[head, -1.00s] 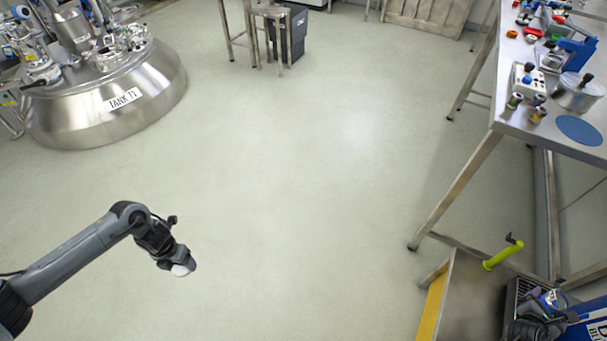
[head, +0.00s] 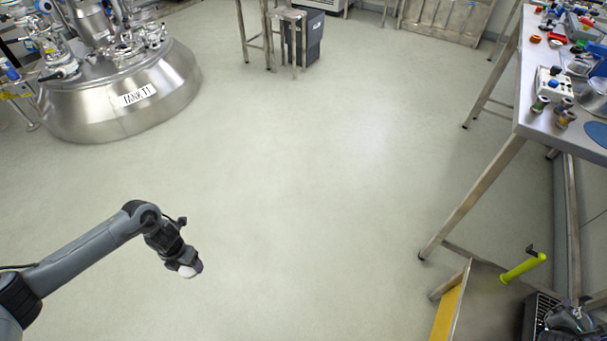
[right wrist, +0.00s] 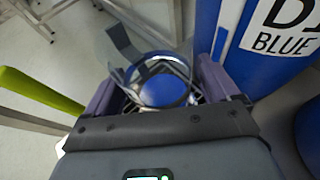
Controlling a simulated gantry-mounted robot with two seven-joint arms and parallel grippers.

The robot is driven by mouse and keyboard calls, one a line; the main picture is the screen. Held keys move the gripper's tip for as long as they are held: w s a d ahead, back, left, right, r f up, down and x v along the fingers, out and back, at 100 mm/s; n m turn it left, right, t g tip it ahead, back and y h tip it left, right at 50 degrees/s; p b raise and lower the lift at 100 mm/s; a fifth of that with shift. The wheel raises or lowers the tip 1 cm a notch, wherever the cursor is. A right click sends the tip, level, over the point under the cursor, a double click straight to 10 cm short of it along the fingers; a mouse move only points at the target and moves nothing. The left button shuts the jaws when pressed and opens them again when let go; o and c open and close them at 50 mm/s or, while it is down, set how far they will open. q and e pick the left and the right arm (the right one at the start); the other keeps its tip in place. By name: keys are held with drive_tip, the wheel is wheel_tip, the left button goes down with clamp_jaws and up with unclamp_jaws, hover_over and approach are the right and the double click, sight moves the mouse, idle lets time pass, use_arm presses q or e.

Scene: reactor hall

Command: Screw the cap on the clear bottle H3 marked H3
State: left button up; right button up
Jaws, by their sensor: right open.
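My right gripper (head: 570,320) is at the bottom right of the head view, over a dark slatted crate (head: 537,312). In the right wrist view its two purple fingers (right wrist: 160,88) stand apart. Between them shows a round blue top (right wrist: 163,90) with a clear, glassy rim around it; I cannot tell whether the fingers touch it. No H3 mark is readable. My left gripper (head: 186,266) hangs over the open floor at the left, with a small white piece at its tip. I cannot tell whether it is a held cap or part of the gripper.
A blue drum marked BLUE (right wrist: 285,45) is beside the right gripper. A steel tank (head: 120,100) is at the upper left. The middle floor is clear.

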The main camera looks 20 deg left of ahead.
drive_tip(key=shift+c, duration=0.4)
drive_tip(key=shift+r, duration=0.1)
clamp_jaws()
